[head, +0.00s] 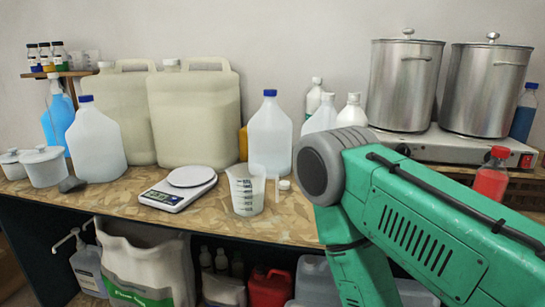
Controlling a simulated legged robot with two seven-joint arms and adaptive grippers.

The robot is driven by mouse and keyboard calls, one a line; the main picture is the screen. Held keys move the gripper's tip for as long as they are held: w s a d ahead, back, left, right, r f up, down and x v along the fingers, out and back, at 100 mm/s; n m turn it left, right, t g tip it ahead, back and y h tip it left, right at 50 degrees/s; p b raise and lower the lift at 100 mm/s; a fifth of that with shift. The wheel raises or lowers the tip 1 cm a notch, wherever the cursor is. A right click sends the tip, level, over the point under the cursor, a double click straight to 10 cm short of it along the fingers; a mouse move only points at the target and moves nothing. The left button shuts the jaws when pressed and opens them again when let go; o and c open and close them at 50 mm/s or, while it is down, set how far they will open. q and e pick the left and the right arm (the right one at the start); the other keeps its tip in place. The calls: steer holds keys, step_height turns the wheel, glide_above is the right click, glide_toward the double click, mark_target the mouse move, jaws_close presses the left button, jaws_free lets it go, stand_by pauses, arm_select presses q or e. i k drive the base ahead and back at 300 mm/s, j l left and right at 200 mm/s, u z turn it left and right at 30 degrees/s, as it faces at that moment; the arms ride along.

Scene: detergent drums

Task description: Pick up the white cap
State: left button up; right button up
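A small white cap (284,185) lies on the wood-patterned counter, just right of the clear measuring beaker (244,192). It is in the open, with a little bare counter around it. A green and grey arm of mine comes in from the right and fills the lower right, its grey joint close to the right of the cap in the picture. Neither of my grippers shows in the head view.
A kitchen scale (168,199) stands left of the beaker. Behind are a blue-capped jug (269,138), large beige canisters (194,118) and white bottles (352,113). Steel pots (403,85) stand on a hotplate at right. The counter (285,226) is bare in front of the cap.

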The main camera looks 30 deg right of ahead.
mark_target(285, 185)
steer(key=z, duration=1.3)
